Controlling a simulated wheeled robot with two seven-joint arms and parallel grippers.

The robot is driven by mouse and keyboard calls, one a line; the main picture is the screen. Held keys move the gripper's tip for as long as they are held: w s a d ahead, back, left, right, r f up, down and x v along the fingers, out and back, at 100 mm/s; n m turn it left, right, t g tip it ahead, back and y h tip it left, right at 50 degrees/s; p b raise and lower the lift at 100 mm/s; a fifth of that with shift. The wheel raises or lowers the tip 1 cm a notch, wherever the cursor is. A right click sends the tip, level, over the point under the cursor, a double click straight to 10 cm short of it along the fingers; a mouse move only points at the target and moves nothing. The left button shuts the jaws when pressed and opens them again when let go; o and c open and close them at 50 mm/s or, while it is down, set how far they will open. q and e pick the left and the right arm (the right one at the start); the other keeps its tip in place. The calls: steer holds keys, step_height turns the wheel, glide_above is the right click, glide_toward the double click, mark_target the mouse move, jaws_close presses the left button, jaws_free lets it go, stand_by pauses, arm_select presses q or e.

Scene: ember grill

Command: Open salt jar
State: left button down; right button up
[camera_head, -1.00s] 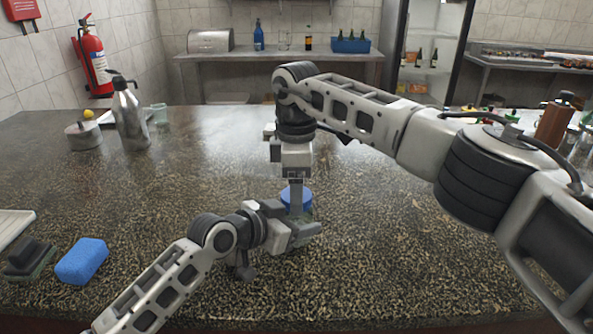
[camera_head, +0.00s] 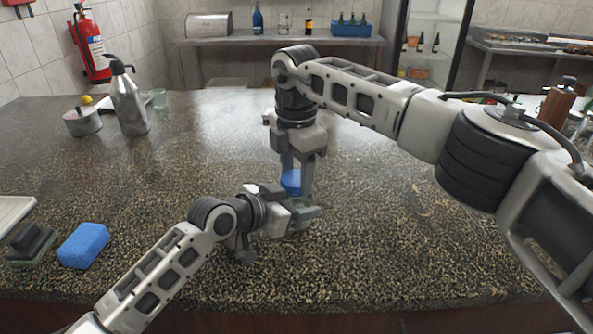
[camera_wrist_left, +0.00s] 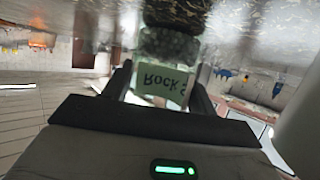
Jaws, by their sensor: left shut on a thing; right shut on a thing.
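The salt jar has a blue lid (camera_head: 290,182), seen in the head view near the middle of the counter. My left gripper (camera_head: 300,213) is shut on the jar's body from the left, low by the counter. In the left wrist view the clear jar (camera_wrist_left: 168,47) sits between my two fingers, its pale label reading "Rock S" upside down. My right gripper (camera_head: 297,177) points down from above, with its fingers on either side of the blue lid, shut on it. My grippers hide most of the jar in the head view. I cannot tell whether the lid is loose.
A blue sponge (camera_head: 83,245) and a dark scrubber (camera_head: 31,244) lie at the left front. A steel bottle (camera_head: 128,98) and a lidded pot (camera_head: 83,122) stand at the back left. The counter around the jar is clear.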

steer(key=n, duration=1)
steer(key=o, duration=1.1)
steer(key=shift+c, duration=0.2)
steer(key=shift+r, duration=0.1)
